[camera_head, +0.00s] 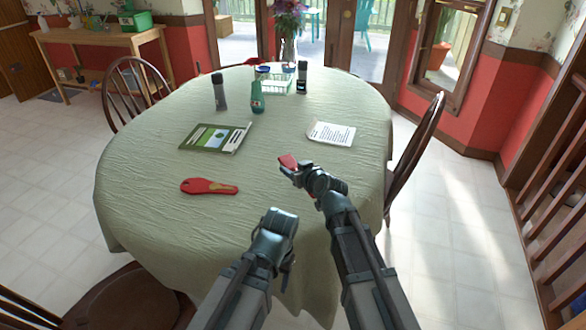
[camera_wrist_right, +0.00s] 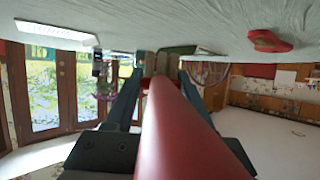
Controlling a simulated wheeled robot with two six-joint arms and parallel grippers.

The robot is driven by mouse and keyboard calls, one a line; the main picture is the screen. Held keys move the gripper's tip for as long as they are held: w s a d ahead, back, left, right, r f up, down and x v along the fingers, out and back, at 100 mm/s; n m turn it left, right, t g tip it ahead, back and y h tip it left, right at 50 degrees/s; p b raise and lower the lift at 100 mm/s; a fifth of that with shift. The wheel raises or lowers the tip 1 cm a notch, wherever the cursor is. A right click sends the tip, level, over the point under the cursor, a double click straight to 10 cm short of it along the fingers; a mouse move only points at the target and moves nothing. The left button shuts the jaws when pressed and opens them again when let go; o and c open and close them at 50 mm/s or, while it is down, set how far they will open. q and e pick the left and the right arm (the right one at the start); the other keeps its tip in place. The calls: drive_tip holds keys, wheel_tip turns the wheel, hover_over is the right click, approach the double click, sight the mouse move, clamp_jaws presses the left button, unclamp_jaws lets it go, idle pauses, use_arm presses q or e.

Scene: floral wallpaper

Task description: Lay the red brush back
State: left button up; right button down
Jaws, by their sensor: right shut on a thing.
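My right gripper (camera_head: 291,168) is over the table's near right part, shut on a red thing that I take for the red brush (camera_head: 286,160). In the right wrist view the brush (camera_wrist_right: 180,130) runs as a long red shape between the fingers, toward the camera; its far end is hard to make out. A flat red paddle-shaped piece (camera_head: 209,187) lies on the tablecloth left of my right gripper, apart from it. It also shows in the right wrist view (camera_wrist_right: 270,41). My left gripper (camera_head: 275,222) is low over the near edge; its fingers are not clear.
The oval table (camera_head: 165,170) has a pale green cloth. A green booklet (camera_head: 215,138) and a white printed sheet (camera_head: 331,134) lie mid-table. A green bottle (camera_head: 257,98), a grey bottle (camera_head: 219,92), a dark bottle (camera_head: 302,78) and a vase stand behind. Cloth around the red piece is clear.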

sight(293, 192)
drive_tip(key=shift+f+b, duration=2.3)
drive_tip(key=shift+f, duration=0.4)
drive_tip(key=shift+f+b, duration=0.55)
